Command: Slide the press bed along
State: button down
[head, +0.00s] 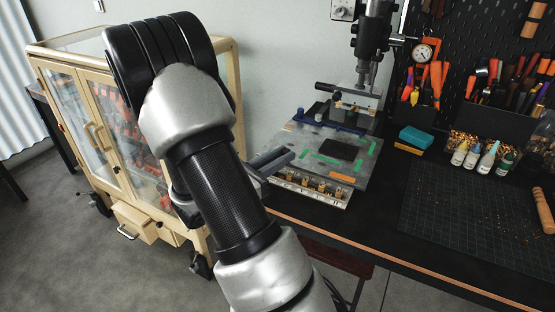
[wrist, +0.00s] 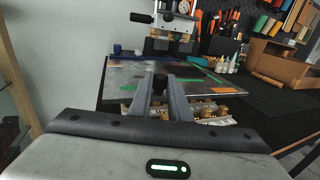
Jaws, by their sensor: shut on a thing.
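The press bed (head: 357,165) is a flat grey plate with green and orange strips and a dark square patch, lying under the stamping press (head: 371,45). In the wrist view the bed (wrist: 122,76) spreads ahead of my gripper (wrist: 160,86). Its two grey fingers are closed around a small black knob (wrist: 160,80) at the bed's near edge. In the head view my gripper (head: 285,156) reaches the bed's left edge from the left, and the knob is hidden there.
A tray of small brass pieces (head: 312,187) sits below the bed's near edge. A teal box (head: 417,139), small bottles (head: 473,155) and a cutting mat (head: 470,215) lie to the right. A glass-doored cabinet (head: 95,125) stands left, behind my arm.

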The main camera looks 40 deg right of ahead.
aim_at(302, 137)
jog(key=shift+w+d+r+b, duration=0.1)
jog(key=shift+w+d, duration=0.85)
jog(key=shift+d, duration=1.2)
jog(key=shift+w+d+f+b, duration=0.1)
jog(key=shift+w+d, duration=0.8)
jog(key=shift+d, duration=1.3)
jog(key=shift+w+d+r+b, duration=0.1)
jog(key=shift+w+d, duration=0.85)
jog(key=shift+d, duration=1.2)
jog(key=c, duration=1.6)
grip_release()
jog(key=shift+o, duration=0.2)
jog(key=a, duration=0.5)
jog(key=s+a+p, duration=0.1)
jog(key=a, duration=1.1)
jog(key=shift+s+a, duration=0.15)
jog(key=shift+a, duration=0.05)
